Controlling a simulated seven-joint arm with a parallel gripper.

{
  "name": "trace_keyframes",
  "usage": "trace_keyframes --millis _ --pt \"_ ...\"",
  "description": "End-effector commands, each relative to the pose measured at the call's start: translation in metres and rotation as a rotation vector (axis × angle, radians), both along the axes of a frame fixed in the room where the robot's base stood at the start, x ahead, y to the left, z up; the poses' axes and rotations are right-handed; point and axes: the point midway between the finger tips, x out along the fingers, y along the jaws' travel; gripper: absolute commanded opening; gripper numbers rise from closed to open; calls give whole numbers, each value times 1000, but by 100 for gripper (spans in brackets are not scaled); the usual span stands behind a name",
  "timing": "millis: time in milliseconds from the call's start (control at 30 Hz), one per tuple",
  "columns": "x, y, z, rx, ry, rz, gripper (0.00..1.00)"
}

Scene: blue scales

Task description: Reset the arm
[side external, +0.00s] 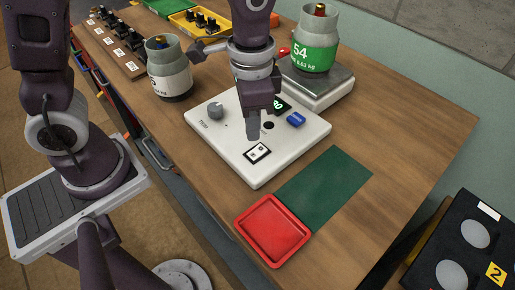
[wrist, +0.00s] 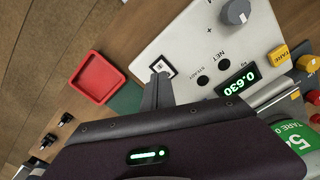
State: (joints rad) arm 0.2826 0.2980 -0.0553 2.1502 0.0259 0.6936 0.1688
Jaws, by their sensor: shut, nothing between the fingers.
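My gripper (side external: 253,134) is shut and empty, pointing down above the white control box (side external: 221,141). Its closed fingers also show in the wrist view (wrist: 158,92), near a black-and-white rocker switch (wrist: 161,68). In the side view the fingertips are just above that switch (side external: 257,152); I cannot tell whether they touch anything. The box carries a grey knob (side external: 215,111), a blue button (side external: 296,119) and a lit display, partly hidden by my gripper in the side view. In the wrist view the display (wrist: 237,81) reads 0.630, upside down.
A green-labelled canister (side external: 314,55) marked 54 stands on a scale (side external: 318,88). A grey canister (side external: 170,80) stands left of the box. A red tray (side external: 272,230) and green mat (side external: 327,185) lie in front. A black case (side external: 464,245) is at right. The right tabletop is clear.

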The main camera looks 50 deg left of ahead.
Motion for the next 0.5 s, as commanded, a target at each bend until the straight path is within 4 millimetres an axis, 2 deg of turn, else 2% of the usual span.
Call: trace_keyframes --millis 167,433,500 --pt "0 0 14 -1 -2 1 0" --pt "0 0 16 0 0 0 0" --pt "-1 3 22 -3 -12 13 0"
